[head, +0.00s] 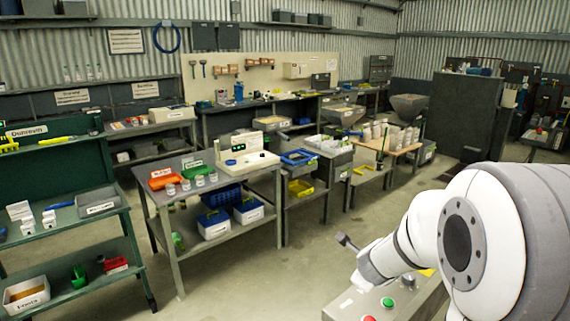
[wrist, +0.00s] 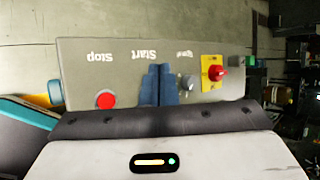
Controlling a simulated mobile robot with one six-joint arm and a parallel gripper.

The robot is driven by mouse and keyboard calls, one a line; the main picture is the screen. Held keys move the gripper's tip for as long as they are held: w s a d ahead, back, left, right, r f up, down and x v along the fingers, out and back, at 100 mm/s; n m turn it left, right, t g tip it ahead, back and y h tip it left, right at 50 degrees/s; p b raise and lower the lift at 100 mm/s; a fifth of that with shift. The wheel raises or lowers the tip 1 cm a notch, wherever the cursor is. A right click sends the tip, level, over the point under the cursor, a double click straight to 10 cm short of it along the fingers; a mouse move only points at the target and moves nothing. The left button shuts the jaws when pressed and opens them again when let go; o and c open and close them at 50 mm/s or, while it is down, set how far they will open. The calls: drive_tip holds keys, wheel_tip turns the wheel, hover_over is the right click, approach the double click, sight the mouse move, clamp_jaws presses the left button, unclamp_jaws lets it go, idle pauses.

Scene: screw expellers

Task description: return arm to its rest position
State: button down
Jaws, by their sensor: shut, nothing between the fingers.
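My arm, white with grey joints, reaches in from the right of the head view, above a grey control box (head: 345,304). The box also shows in the wrist view (wrist: 120,62), with labels upside down. It has a red stop button (wrist: 105,99), a grey speed knob (wrist: 185,81) and a red emergency stop (wrist: 217,72) on a yellow plate. My gripper (wrist: 158,70) is shut and empty, its dark blue fingers side by side over the box face below the Start label. They hide the green start button (head: 387,302), which shows in the head view. Contact cannot be told.
A grey steel table (head: 190,245) with trays, jars and a scale stands at centre left. A green shelf unit (head: 75,215) is at far left. More benches line the back wall. Open concrete floor (head: 280,275) lies between the table and the control box.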

drive_tip(key=s+a+r+n+y, duration=0.35)
drive_tip(key=s+a+n, duration=0.3)
drive_tip(key=n, duration=0.25)
drive_tip(key=s+r+n+g, duration=0.1)
drive_tip(key=s+n+g, duration=0.1)
drive_tip(key=s+n, duration=0.6)
drive_tip(key=s+a+r+n+g+h, duration=0.1)
drive_tip(key=s+n+g, duration=0.2)
drive_tip(key=s+n, duration=0.6)
drive_tip(key=shift+s+r+n+b, duration=0.3)
drive_tip(key=shift+s+b, duration=0.1)
drive_tip(key=shift+s, duration=0.55)
